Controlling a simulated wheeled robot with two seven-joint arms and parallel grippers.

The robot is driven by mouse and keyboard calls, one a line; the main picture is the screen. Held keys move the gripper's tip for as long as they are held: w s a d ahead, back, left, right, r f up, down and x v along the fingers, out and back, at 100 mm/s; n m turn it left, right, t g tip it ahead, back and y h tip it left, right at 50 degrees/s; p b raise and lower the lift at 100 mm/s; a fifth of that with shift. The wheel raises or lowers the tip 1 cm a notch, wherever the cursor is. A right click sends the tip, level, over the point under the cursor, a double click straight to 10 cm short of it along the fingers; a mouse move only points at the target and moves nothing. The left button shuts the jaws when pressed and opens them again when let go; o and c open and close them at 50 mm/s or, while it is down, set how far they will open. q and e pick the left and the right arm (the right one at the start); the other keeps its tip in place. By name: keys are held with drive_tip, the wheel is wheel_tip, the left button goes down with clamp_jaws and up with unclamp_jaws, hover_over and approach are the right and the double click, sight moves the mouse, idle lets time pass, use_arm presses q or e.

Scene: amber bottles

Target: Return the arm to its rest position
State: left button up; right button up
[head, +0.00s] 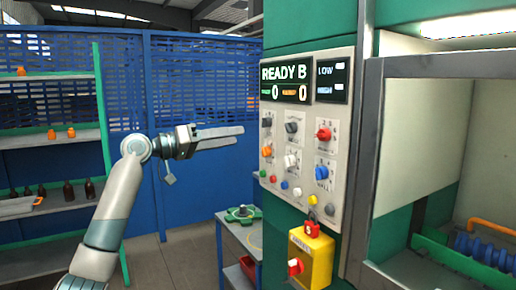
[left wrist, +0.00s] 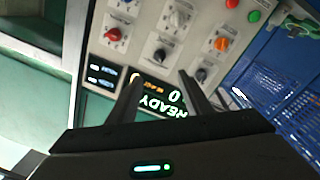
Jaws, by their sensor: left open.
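My left arm (head: 120,190) comes in from the lower left and is raised in front of the blue wall. My left gripper (head: 242,137) points right toward the control panel (head: 338,135), level with its upper knobs. Its two fingers are apart and nothing shows between them. In the left wrist view the open fingers (left wrist: 160,88) stand before the panel, seen upside down, with the "READY" display (left wrist: 150,105) behind them. Whether the fingertips touch the panel is not clear, but a gap seems to show in the head view. My right gripper is not in view.
A yellow box with a red knob (head: 311,258) hangs under the panel. A small cart (head: 230,232) stands below the gripper. Shelves with amber bottles (head: 68,190) are at left. A machine opening with blue rollers (head: 480,248) is at right. Open floor shows between shelves and cart.

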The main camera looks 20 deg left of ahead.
use_arm(q)
drive_tip(key=shift+f, duration=0.1)
